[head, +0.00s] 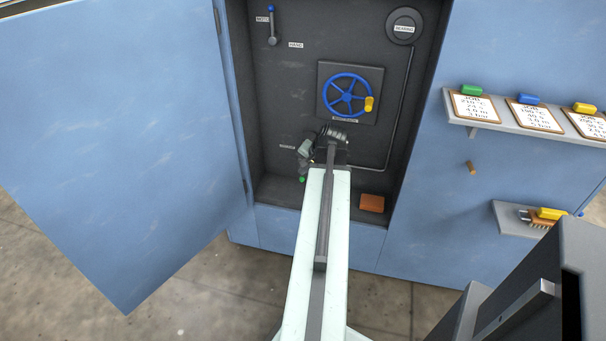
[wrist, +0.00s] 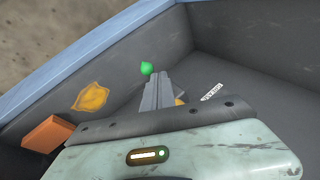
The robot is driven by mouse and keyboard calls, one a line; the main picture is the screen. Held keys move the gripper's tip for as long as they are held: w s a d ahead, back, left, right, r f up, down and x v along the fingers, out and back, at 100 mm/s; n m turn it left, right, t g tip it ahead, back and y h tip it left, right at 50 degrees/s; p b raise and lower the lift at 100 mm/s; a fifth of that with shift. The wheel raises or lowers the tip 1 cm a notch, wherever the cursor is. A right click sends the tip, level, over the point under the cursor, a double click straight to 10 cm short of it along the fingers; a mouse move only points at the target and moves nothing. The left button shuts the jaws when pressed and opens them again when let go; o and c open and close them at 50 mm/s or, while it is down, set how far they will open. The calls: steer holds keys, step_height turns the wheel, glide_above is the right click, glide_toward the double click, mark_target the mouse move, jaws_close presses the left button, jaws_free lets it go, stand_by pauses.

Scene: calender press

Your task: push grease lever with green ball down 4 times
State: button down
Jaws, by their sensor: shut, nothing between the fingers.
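The green ball (head: 302,180) of the grease lever shows low in the open cabinet in the head view, just left of my arm. In the wrist view the green ball (wrist: 147,68) sits just beyond the tip of my gripper (wrist: 158,82). The fingers are together and hold nothing. I cannot tell whether they touch the ball. The lever's rod is mostly hidden behind my gripper. In the head view my gripper (head: 306,160) is partly hidden by my own arm.
A blue wheel with a yellow knob (head: 347,95) is on the back panel. A blue-ball lever (head: 271,25) is at upper left. An orange-brown block (head: 372,203) lies on the cabinet floor. The open door (head: 110,130) stands left; shelves (head: 520,125) are right.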

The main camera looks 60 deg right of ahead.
steer(key=shift+s+a+f+b, duration=0.1)
steer(key=shift+a+f+b, duration=0.2)
steer(key=shift+f+b, duration=0.55)
stand_by(0.6)
steer(key=shift+r, duration=0.1)
stand_by(0.4)
steer(key=shift+w+d+r+p, duration=0.1)
steer(key=shift+d+r+p, duration=0.15)
steer(key=shift+r+p, duration=0.45)
steer(key=shift+w+d+r+p, duration=0.1)
steer(key=shift+d+r+p, duration=0.15)
steer(key=shift+r+p, duration=0.4)
steer(key=shift+d+r+p, duration=0.25)
steer(key=shift+r+p, duration=0.3)
steer(key=shift+p, duration=0.2)
steer(key=shift+r, duration=0.1)
steer(key=r+p, duration=0.1)
steer(key=d+r+p, duration=0.1)
steer(key=r+p, duration=0.2)
steer(key=shift+w+d+r+p, duration=0.3)
steer(key=shift+d+p, duration=0.05)
stand_by(1.2)
steer(key=r+p, duration=0.2)
steer(key=d+r+p, duration=0.1)
steer(key=r+p, duration=0.1)
steer(key=shift+w+d, duration=0.15)
steer(key=shift+w, duration=0.05)
steer(key=shift+f, duration=0.25)
steer(key=shift+f+b, duration=0.1)
steer(key=shift+b, duration=0.2)
